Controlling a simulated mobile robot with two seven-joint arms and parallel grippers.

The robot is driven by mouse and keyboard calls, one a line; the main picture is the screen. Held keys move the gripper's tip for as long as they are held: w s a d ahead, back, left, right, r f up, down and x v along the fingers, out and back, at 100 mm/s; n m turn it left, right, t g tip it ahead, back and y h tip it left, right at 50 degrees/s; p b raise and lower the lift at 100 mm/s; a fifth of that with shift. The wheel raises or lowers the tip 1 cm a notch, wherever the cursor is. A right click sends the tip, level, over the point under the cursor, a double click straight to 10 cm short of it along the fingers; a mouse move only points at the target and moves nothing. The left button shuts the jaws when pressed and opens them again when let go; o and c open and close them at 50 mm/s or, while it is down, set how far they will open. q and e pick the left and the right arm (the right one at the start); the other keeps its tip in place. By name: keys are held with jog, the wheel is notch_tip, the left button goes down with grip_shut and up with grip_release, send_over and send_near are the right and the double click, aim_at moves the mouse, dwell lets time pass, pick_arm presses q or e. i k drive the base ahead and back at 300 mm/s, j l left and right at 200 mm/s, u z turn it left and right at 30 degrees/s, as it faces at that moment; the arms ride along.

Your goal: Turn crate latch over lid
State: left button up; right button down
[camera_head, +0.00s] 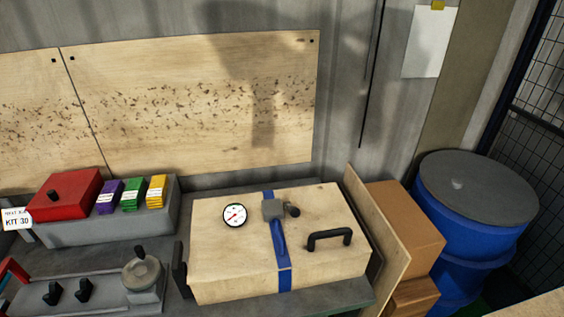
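The wooden crate (215,274) stands on the bench in the lower middle, with its pale lid (315,208) on top. A blue strap (284,279) runs across the lid and down the front. A latch with a grey block and dark knob (273,208) sits near the back middle of the lid, and a blue bar (278,240) extends from it toward the front. A black handle (330,238) is on the lid's right and a round dial gauge (235,214) on its left. Neither gripper is in view.
A grey holder (70,234) with a red box (68,199) and purple, green and yellow packs stands left. A machine part with black knobs (85,290) is at lower left. A wooden board (375,225), cardboard boxes (408,218) and blue drum (470,223) stand right. Space above the lid is clear.

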aim_at(178, 248)
jog(key=i+j+u, duration=0.35)
jog(key=i+j, duration=0.15)
jog(key=j, duration=0.3)
jog(key=i+j+u, duration=0.35)
jog(key=i+j, duration=0.25)
